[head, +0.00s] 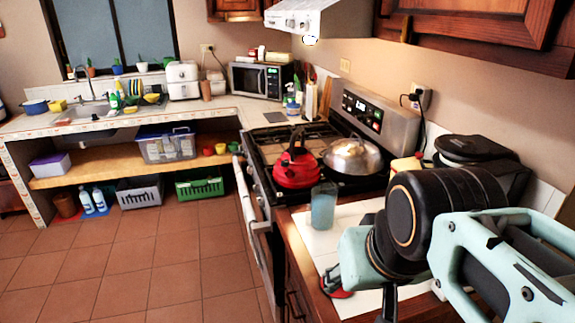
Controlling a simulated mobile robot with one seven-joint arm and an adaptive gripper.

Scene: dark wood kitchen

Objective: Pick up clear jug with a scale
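A clear, bluish jug (323,208) stands upright on the light counter top just right of the stove's front corner. Any scale marks on it are too small to make out. My arm fills the lower right of the head view, to the right of the jug and nearer the camera. A dark part at its end, which seems to be my gripper (388,304), shows at the bottom edge, apart from the jug. Its fingers are hidden or cut off, so I cannot tell whether it is open or shut.
A red kettle (296,168) and a silver lidded pot (351,155) sit on the stove, close behind the jug. A red item (338,290) lies near the counter's front edge. A black appliance (478,155) stands at the back right. The tiled floor (150,260) at left is clear.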

